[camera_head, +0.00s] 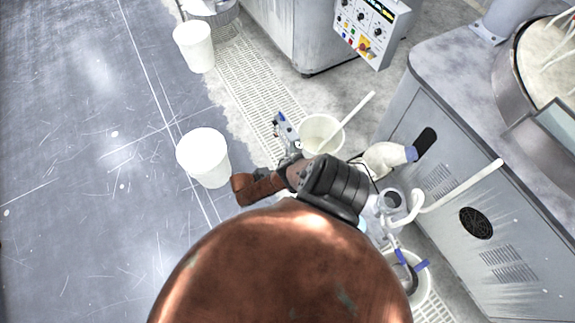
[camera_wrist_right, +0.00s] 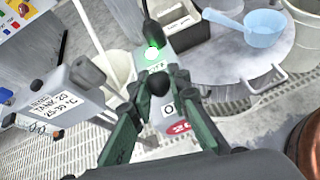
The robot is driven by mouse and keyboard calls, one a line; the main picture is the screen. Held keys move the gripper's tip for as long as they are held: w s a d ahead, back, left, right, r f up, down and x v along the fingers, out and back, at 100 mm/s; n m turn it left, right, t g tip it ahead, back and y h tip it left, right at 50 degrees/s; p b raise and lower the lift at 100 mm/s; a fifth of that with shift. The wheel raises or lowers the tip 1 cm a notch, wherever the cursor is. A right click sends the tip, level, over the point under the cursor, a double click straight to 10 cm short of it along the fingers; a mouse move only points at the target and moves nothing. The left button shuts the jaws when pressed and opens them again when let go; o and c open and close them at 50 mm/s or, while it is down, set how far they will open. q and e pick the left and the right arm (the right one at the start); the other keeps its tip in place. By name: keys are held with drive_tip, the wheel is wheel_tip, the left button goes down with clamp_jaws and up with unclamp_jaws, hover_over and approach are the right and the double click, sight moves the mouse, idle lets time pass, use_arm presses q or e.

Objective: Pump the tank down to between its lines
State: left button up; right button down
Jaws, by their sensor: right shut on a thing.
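My right gripper (camera_wrist_right: 155,92) has its green fingers closed around a round black knob (camera_wrist_right: 159,82) on a small grey switch box (camera_wrist_right: 170,115). The box has a lit green lamp (camera_wrist_right: 152,54), a white "O" plate and a red tag reading 20. A grey box labelled TANK 20, 25-30 °C (camera_wrist_right: 82,88) stands to the left of the fingers. In the head view my right gripper (camera_head: 290,160) is partly hidden by its own wrist. The tank's level lines and liquid cannot be made out. My left gripper does not show.
A white bucket with a pale stick (camera_head: 319,134) stands just beyond the gripper. Two more white buckets (camera_head: 203,157) (camera_head: 194,47) stand on the left. A grey machine cabinet (camera_head: 465,170) bounds the right. A blue ladle (camera_wrist_right: 258,28) lies on a round lid (camera_wrist_right: 225,62).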

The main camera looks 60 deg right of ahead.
drive_tip(key=c, duration=1.8)
unclamp_jaws()
drive_tip(key=v, duration=1.2)
drive_tip(key=shift+c, duration=0.4)
